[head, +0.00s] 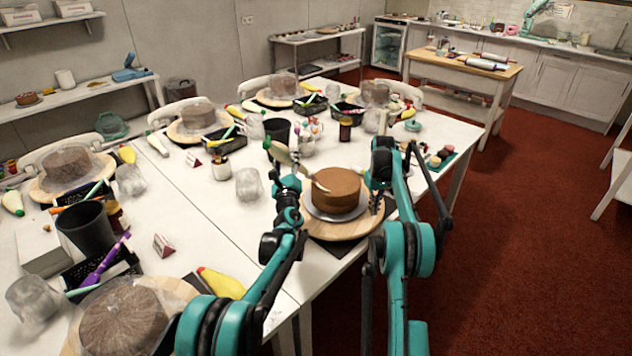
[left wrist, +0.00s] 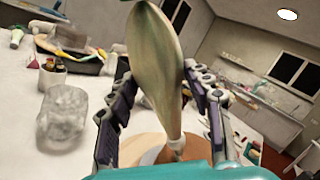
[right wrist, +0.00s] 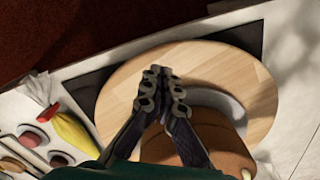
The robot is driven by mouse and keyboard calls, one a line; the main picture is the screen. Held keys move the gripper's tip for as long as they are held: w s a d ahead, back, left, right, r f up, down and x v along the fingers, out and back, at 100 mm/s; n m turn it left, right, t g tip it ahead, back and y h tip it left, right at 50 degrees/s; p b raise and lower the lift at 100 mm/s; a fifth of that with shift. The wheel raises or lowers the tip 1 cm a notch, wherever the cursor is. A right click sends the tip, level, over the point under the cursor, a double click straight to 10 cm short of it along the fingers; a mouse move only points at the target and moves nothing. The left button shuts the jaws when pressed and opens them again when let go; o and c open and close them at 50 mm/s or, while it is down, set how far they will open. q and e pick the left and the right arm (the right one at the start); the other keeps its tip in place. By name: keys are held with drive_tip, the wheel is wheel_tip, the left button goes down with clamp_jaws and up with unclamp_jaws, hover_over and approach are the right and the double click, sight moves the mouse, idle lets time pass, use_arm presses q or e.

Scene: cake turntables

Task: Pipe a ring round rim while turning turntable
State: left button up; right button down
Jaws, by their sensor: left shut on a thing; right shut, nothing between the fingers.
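A brown cake (head: 337,188) sits on a silver board on the round wooden turntable (head: 345,230), near the table's front right edge. My left gripper (head: 296,172) is shut on a pale piping bag (head: 279,152) with a green top; the bag also fills the middle of the left wrist view (left wrist: 156,62). Its nozzle (head: 321,187) points down at the cake's top left edge; contact cannot be told. My right gripper (head: 377,208) is shut and empty at the turntable's right side. In the right wrist view its fingertips (right wrist: 161,80) overlap the wooden turntable (right wrist: 122,88), beside the cake (right wrist: 205,128).
A dark mat (right wrist: 235,38) lies under the turntable. A teal tray (head: 440,160) with small round items stands right of the cake. A black cup (head: 277,130), a clear crumpled wrap (head: 249,186) and several wrapped cakes on other turntables crowd the table. The white surface left of the turntable is fairly clear.

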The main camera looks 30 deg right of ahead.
drive_tip(key=shift+w+a, duration=0.15)
drive_tip(key=shift+a, duration=0.2)
hover_over(331, 233)
drive_tip(key=shift+d+r, duration=0.2)
drive_tip(key=shift+d, duration=0.2)
drive_tip(key=shift+a+f, duration=0.1)
drive_tip(key=shift+a, duration=0.25)
drive_tip(key=shift+a+f, duration=0.1)
drive_tip(key=shift+f, duration=1.75)
drive_tip(key=shift+f, duration=0.2)
